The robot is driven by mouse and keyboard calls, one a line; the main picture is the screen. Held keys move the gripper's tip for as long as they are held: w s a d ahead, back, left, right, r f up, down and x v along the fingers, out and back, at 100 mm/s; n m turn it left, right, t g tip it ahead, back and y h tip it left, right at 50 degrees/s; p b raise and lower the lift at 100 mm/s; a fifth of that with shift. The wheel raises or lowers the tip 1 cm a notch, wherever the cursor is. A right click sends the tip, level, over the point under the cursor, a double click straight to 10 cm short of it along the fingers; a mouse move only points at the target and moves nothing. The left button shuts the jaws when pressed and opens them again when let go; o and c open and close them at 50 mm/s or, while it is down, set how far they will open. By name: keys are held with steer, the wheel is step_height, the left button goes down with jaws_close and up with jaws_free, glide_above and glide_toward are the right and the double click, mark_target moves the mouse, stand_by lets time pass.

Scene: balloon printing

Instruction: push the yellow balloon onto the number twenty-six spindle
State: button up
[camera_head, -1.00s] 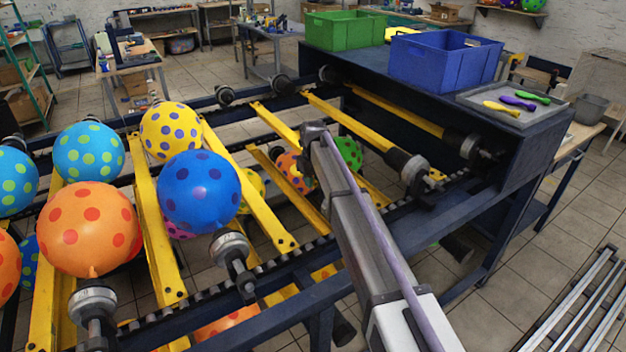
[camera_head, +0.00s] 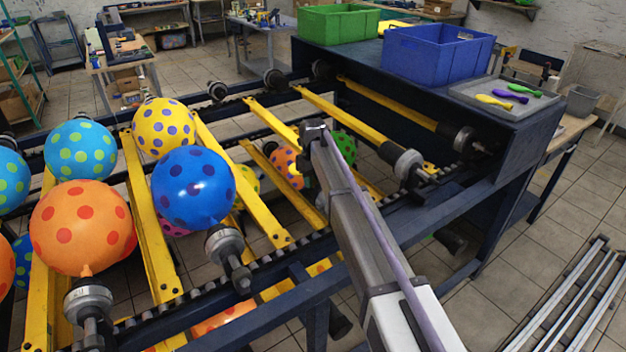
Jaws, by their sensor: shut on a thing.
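My gripper (camera_head: 310,150) is at the far end of my arm, over the middle of the conveyor frame. Another bare spindle (camera_head: 467,139) is farther right, by the dark cabinet. I cannot read any spindle number. A flat yellow balloon (camera_head: 493,101) lies in the grey tray (camera_head: 466,90) on the cabinet. An inflated yellow balloon with purple dots (camera_head: 164,127) is at the left.
Inflated orange (camera_head: 83,228) and blue (camera_head: 193,188) dotted balloons sit on the near row at the left. Flat purple and green balloons share the tray. Green (camera_head: 337,26) and blue (camera_head: 438,55) crates stand on the cabinet. Floor at the lower right holds metal rails (camera_head: 570,300).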

steer(key=shift+s+d, duration=0.4)
steer(key=shift+s, duration=0.15)
stand_by(0.6)
steer(key=o, duration=0.8)
step_height(320, 180, up, 9)
steer(key=p, duration=0.9)
